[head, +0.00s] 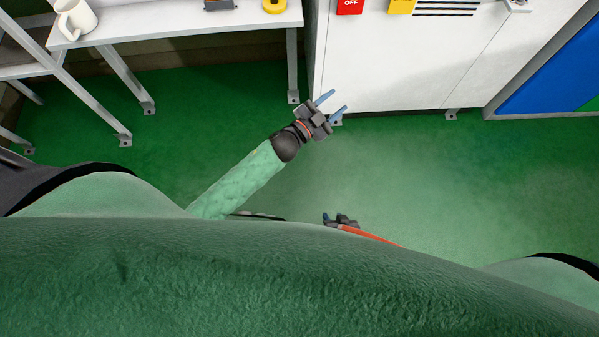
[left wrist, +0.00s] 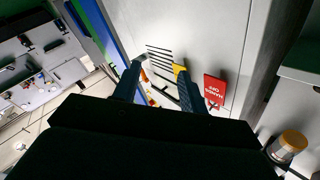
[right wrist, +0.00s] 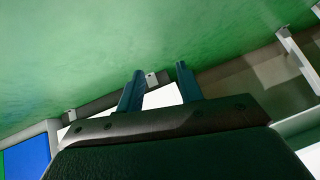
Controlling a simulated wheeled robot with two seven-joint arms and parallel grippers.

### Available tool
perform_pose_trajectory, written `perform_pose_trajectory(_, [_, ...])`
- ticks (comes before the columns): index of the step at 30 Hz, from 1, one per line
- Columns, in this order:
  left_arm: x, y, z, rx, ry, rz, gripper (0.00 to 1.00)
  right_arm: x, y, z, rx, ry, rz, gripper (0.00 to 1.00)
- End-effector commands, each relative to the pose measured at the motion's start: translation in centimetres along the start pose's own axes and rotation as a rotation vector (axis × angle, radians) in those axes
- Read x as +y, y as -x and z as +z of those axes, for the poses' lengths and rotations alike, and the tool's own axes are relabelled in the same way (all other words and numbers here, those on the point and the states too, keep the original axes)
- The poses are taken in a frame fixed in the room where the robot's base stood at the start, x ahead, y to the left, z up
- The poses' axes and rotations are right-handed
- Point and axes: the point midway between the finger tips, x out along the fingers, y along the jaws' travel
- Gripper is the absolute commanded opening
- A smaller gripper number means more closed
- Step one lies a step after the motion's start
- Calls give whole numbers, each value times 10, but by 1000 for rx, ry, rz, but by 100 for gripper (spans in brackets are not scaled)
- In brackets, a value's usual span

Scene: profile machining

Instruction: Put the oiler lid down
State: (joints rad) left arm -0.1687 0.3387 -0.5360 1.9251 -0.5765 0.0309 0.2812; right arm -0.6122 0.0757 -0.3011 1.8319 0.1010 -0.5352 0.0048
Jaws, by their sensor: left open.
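My left gripper (head: 332,104) is open, in front of the white cabinet and above the green floor in the head view. In the left wrist view its two fingers (left wrist: 160,72) stand apart with nothing held between them. My right gripper (head: 342,220) is low, near my body; in the right wrist view its fingers (right wrist: 160,72) are apart and empty. I cannot clearly pick out the oiler lid. A round yellow thing (head: 274,5) sits at the table's edge in the head view. A jar with an orange-yellow top (left wrist: 292,140) shows in the left wrist view.
The white table (head: 190,28) at upper left holds a mug (head: 75,18) and a dark box (head: 219,4). The white cabinet (head: 410,70) bears a red OFF sign (head: 349,6) and a yellow one (head: 401,6). A blue panel (head: 550,70) stands at right. The green floor (head: 450,180) is clear.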

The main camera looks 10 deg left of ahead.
Motion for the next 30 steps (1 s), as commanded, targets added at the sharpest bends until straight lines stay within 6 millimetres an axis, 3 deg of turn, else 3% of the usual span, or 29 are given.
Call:
perform_pose_trajectory(1, [13, 14, 22, -82, 74, -26, 43, 0, 0, -1, 1, 1, 0, 36])
perform_pose_trajectory(6, [61, 69, 94, -362, 301, -82, 43, 1, -1, -6, 8, 2, 0, 36])
perform_pose_trajectory(12, [140, 156, 157, -682, 566, -88, 43, 1, -3, -14, 17, 5, 0, 36])
perform_pose_trajectory(15, [177, 194, 173, -802, 673, -74, 43, 2, -3, -17, 21, 6, 0, 36])
perform_pose_trajectory(19, [209, 228, 182, -900, 766, -55, 43, 2, -4, -17, 21, 6, 0, 36])
perform_pose_trajectory(23, [223, 242, 184, -937, 804, -45, 43, 2, -3, -15, 18, 5, 0, 36])
perform_pose_trajectory(30, [224, 242, 184, -939, 806, -43, 43, 0, 0, -2, 2, 1, 0, 36])
